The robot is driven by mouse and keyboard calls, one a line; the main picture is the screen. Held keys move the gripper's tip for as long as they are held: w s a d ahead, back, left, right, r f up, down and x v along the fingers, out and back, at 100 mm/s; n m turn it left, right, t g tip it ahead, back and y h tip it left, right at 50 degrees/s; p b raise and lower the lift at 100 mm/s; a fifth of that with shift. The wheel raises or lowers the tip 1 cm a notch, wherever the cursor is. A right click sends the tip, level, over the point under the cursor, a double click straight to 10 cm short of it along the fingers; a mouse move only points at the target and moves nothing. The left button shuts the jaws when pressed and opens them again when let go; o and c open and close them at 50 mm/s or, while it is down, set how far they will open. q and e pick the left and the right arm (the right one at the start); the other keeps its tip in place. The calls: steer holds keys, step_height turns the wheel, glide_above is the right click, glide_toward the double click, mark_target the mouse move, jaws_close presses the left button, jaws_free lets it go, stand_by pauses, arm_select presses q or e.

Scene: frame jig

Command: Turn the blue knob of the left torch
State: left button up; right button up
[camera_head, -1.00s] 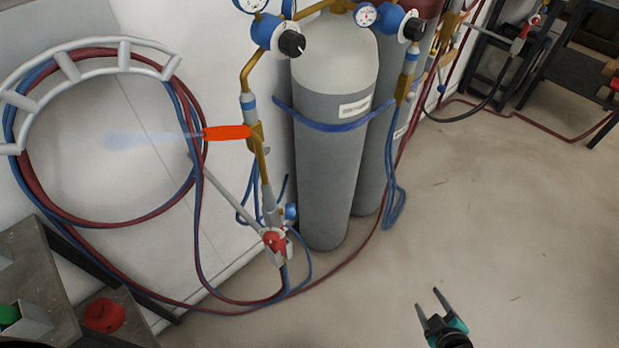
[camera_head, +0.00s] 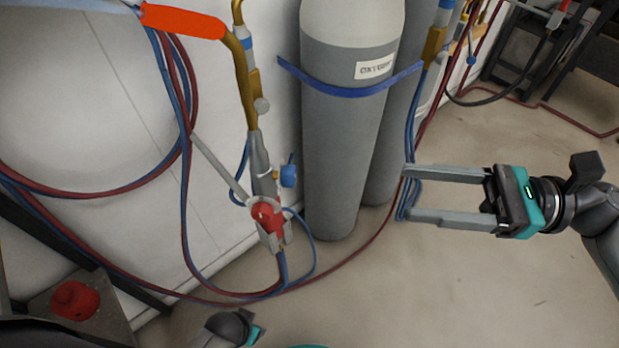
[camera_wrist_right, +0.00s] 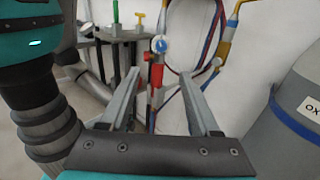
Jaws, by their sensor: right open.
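The left torch (camera_head: 262,165) hangs upright by the wall, left of the grey oxygen cylinder. Its blue knob (camera_head: 288,175) sticks out on its right side, and a red knob (camera_head: 267,218) is lower down. The blue knob (camera_wrist_right: 158,44) also shows in the right wrist view, above a red part and between the fingers in the picture, some way beyond them. My right gripper (camera_head: 408,192) is open and empty. Its fingers point left toward the torch, apart from it, and overlap the cylinder's hoses in the picture. My left gripper's fingers are not visible.
The oxygen cylinder (camera_head: 335,150), with a blue strap (camera_head: 350,92), stands beside the torch. Blue and red hoses (camera_head: 185,200) loop along the wall and floor. A table with a red object (camera_head: 75,300) is at lower left. The floor (camera_head: 450,285) at right is clear.

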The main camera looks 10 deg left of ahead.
mark_target(287, 176)
steer(key=a, duration=1.4)
steer(key=shift+s, duration=0.35)
steer(key=shift+c, duration=0.4)
jaws_close()
